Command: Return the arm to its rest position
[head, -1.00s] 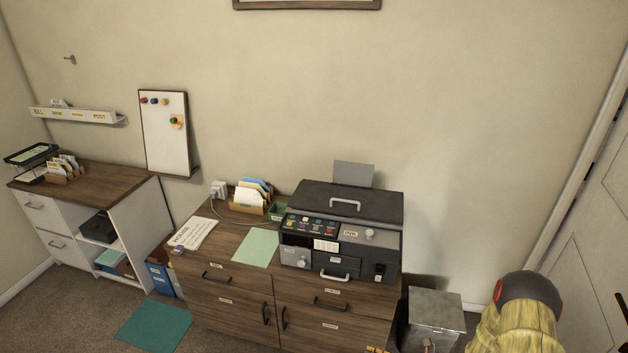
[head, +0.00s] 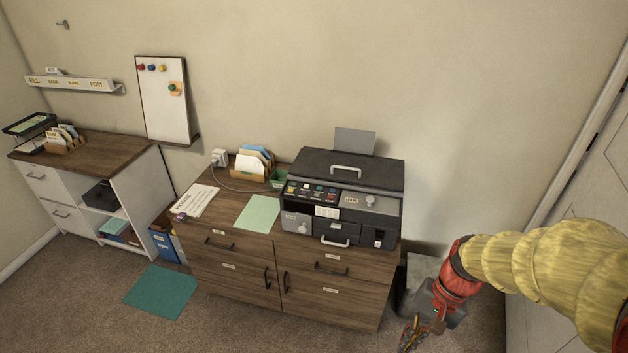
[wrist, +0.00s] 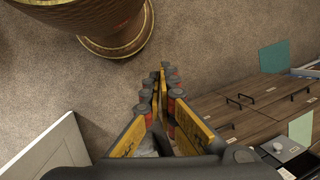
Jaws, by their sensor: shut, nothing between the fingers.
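My arm, in a yellow sleeve with a red wrist, reaches in from the right edge of the head view. My gripper (head: 412,338) hangs low at the bottom edge, in front of the dresser's right end, above the carpet. In the wrist view the orange-and-black fingers of my gripper (wrist: 160,82) run nearly parallel, close together, with nothing between them. It is shut and empty, and touches nothing that I can see.
A wooden dresser (head: 222,268) with a printer (head: 345,190) on top stands left of my gripper. A grey metal box (head: 424,297) is partly hidden behind my wrist. A white door (head: 585,190) is on the right. Carpet with a teal mat (head: 162,291) lies in front.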

